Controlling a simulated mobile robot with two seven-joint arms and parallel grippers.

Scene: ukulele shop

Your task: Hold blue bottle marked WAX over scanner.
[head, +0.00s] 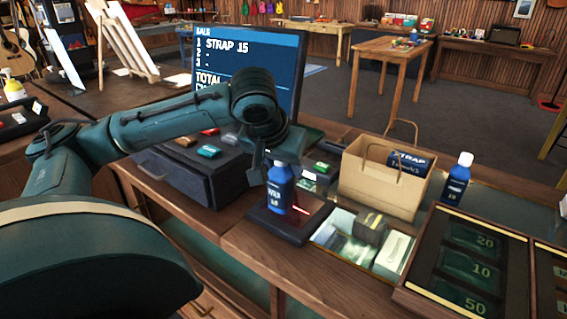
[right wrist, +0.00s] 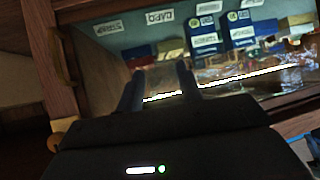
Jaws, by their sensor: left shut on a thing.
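My left gripper (head: 279,157) is shut on the upper part of a blue bottle (head: 280,188), whose white label is blurred. The bottle is upright over the dark scanner (head: 268,225) with its red-lit glass. I cannot tell whether its base touches the scanner. The screen (head: 255,62) lists "STRAP 15" on line 1; lines 2 and 3 show dashes. In the right wrist view my right gripper (right wrist: 160,72) has its two fingers apart with nothing between them. My right gripper is not in the head view.
A paper bag (head: 380,180) holding a dark STRAP packet (head: 408,160) stands right of the scanner. A second blue bottle (head: 456,182) with a white cap stands beyond it. A cash tray (head: 470,262) lies at front right. A dark case (head: 200,178) sits left of the scanner.

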